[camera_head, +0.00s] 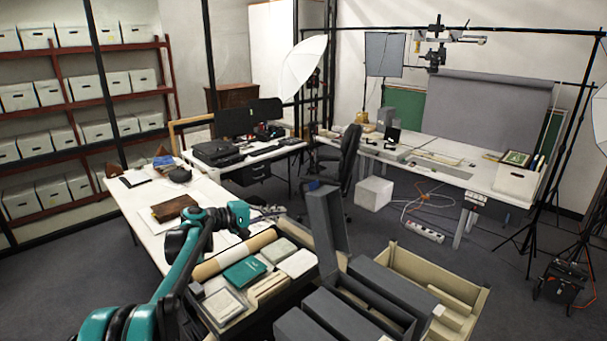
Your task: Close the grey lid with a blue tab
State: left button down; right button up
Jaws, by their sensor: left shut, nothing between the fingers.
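The grey lid (327,222) stands open, nearly upright, at the far end of a long grey box (372,303) whose dark inside shows. A small blue tab (313,186) is at the lid's top edge. My left arm reaches in from the lower left, over the tray of papers. My left gripper (272,211) is shut and empty, to the left of the lid and apart from it in the picture. The gripper is small and its fingers are hard to make out. My right gripper is out of view.
Other grey boxes (394,284) lie closed beside the open one. At left, a dark tray (250,322) holds a rolled tube, books and cartons. A cream crate (467,276) stands at right. A white table (135,207) runs behind my left arm.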

pick_arm(q)
jog(key=w+a+r+n+t+h+p, duration=0.1)
jog(key=w+a+r+h+p, duration=0.15)
jog(key=w, duration=0.25)
jog(key=s+d+r+p+x, duration=0.1)
jog(key=s+p+x, duration=0.1)
jog(key=x, duration=0.8)
jog(key=shift+w+d+h+p, duration=0.15)
jog(key=shift+d+h+p, duration=0.25)
jog(key=shift+p, duration=0.45)
jog(key=shift+r, duration=0.1)
